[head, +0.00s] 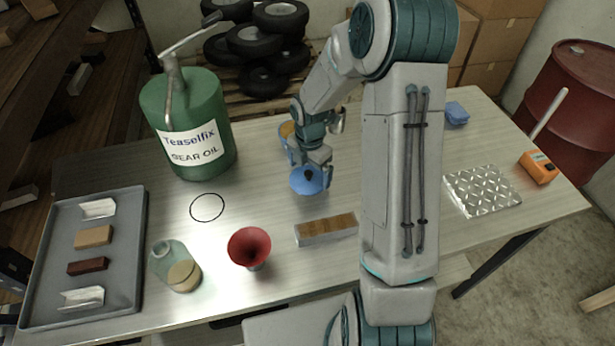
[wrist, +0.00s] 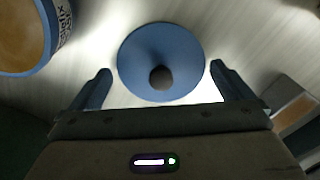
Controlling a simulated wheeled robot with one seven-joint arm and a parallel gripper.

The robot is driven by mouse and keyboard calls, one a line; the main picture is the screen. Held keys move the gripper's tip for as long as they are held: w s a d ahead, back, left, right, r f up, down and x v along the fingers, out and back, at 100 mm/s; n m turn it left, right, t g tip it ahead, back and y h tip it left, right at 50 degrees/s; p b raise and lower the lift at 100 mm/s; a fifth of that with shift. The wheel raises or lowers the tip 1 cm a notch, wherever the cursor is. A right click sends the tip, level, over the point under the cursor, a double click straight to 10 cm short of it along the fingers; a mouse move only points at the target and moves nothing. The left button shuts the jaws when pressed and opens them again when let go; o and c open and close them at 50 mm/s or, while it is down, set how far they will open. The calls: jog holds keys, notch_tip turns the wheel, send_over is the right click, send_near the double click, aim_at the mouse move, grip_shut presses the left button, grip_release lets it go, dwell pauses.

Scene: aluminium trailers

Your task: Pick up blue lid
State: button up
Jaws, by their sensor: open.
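The blue lid (head: 309,181) is a round, shallow blue disc with a dark knob at its middle. It lies on the table near the middle in the head view. In the wrist view the lid (wrist: 140,62) is just ahead of my gripper, with its knob between the lines of the two fingers. My gripper (wrist: 158,78) is open and empty, one blue finger on each side of the lid's near edge. In the head view my gripper (head: 314,165) is over the lid's far side. I cannot tell whether the fingers touch the lid.
A blue-rimmed tin (wrist: 62,28) stands close by at the left in the wrist view. A metal block with a brown top (head: 327,229), a red funnel (head: 249,245) and a glass jar (head: 165,258) stand nearer the front. A green oil can (head: 187,120) stands behind left.

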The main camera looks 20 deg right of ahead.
jog(key=shift+f, duration=0.6)
jog(key=c, duration=0.6)
jog(key=shift+r, duration=0.15)
